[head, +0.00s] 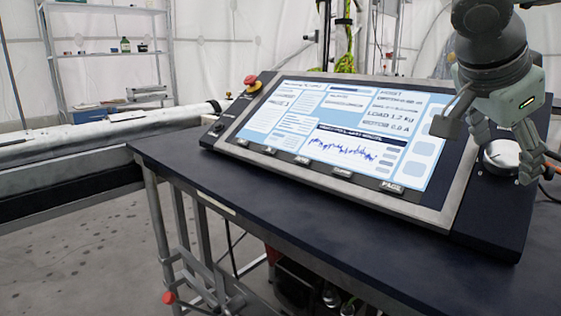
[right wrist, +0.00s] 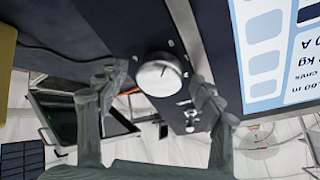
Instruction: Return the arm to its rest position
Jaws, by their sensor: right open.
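My right gripper (head: 532,168) hangs at the right side of the head view, in front of the right end of the control console (head: 462,195). In the right wrist view the two grey fingers of the right gripper (right wrist: 152,100) stand wide on either side of a round silver knob (right wrist: 157,76) on the console. My left gripper is not in view.
The console has a lit screen (head: 335,130) and a red emergency button (head: 252,83). It stands on a dark table (head: 290,220). The front of the tabletop is clear. A metal shelf (head: 110,55) stands at the back left.

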